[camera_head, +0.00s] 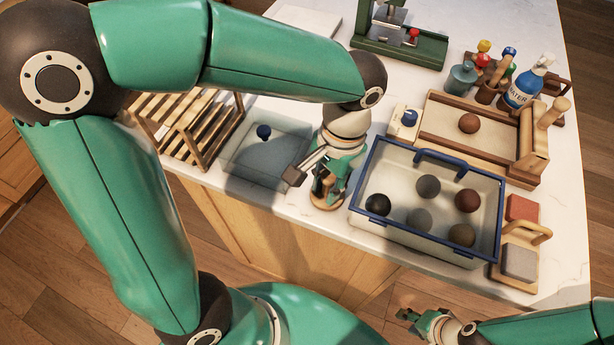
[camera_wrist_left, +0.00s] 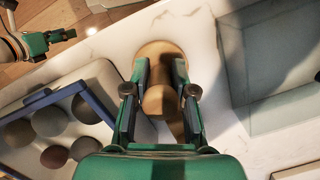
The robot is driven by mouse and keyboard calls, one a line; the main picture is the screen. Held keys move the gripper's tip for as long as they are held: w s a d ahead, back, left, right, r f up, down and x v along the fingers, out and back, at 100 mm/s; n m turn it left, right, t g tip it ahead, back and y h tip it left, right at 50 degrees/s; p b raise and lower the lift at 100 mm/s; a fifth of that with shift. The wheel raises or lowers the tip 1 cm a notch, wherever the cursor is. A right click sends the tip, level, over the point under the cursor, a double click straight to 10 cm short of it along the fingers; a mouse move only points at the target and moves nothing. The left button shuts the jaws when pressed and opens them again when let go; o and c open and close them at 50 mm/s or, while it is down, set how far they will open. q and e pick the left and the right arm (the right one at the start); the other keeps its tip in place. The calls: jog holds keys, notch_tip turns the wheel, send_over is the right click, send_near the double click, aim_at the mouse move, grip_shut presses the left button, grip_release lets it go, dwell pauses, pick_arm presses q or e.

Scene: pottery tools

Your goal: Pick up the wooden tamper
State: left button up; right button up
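The wooden tamper (camera_wrist_left: 158,101) stands on the white counter in the left wrist view, with a round base and a rounded handle. In the head view only its base (camera_head: 326,203) shows clearly below my left gripper (camera_head: 330,183), which hides most of it. My left gripper also shows in the left wrist view (camera_wrist_left: 161,62). Its fingers are apart, one on each side of the handle; I cannot tell whether they touch it. My right gripper (camera_head: 420,320) is at the bottom right of the head view, off the counter's front edge and far from the tamper.
A blue-rimmed bin (camera_head: 425,245) with several clay balls stands close right of the tamper. A clear tray (camera_head: 262,160) and a wooden rack (camera_head: 200,125) are to its left. A wooden tray (camera_head: 455,125), a water bottle (camera_head: 525,85) and a green press (camera_head: 400,45) stand behind.

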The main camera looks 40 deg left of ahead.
pick_arm(q)
grip_shut()
jog(key=shift+r, duration=0.2)
